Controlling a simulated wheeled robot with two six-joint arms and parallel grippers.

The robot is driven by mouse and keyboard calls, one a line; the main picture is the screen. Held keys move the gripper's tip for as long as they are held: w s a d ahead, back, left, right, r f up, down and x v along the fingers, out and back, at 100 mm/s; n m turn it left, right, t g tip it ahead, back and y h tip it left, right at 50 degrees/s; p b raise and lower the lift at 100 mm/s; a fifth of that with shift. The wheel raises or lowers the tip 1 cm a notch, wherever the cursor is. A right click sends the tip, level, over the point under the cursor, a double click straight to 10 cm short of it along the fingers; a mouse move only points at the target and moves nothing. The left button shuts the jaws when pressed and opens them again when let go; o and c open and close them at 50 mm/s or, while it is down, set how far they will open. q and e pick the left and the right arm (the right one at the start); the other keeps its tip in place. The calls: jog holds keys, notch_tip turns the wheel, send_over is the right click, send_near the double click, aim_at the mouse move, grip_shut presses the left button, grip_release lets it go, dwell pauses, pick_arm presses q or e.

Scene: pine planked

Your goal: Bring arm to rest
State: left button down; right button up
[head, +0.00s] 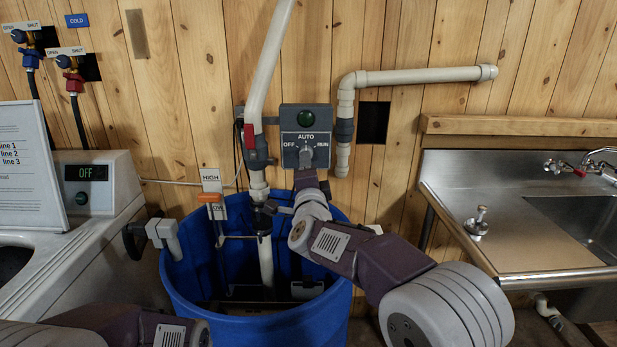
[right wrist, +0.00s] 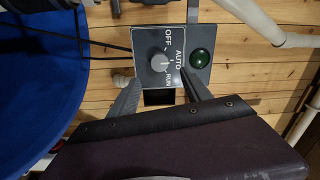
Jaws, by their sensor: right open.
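My right gripper (head: 308,185) is raised in front of the wall, just below the grey switch box (head: 290,122). In the right wrist view its two fingers (right wrist: 160,88) are spread apart with nothing between them. The box's rotary knob (right wrist: 160,63) shows beyond the fingertips, and I see no clear contact with it. In the head view the knob (head: 306,158) appears to point up at AUTO, between OFF and RUN. The green lamp (head: 305,118) sits above it. Part of my left arm shows at the bottom left; its gripper is out of view.
A blue barrel (head: 185,285) with pipes and a float rod stands below my right arm. A washer-like machine (head: 110,245) with a sign (head: 30,170) is at left. A steel sink (head: 520,255) is at right.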

jog(key=shift+s, duration=0.3)
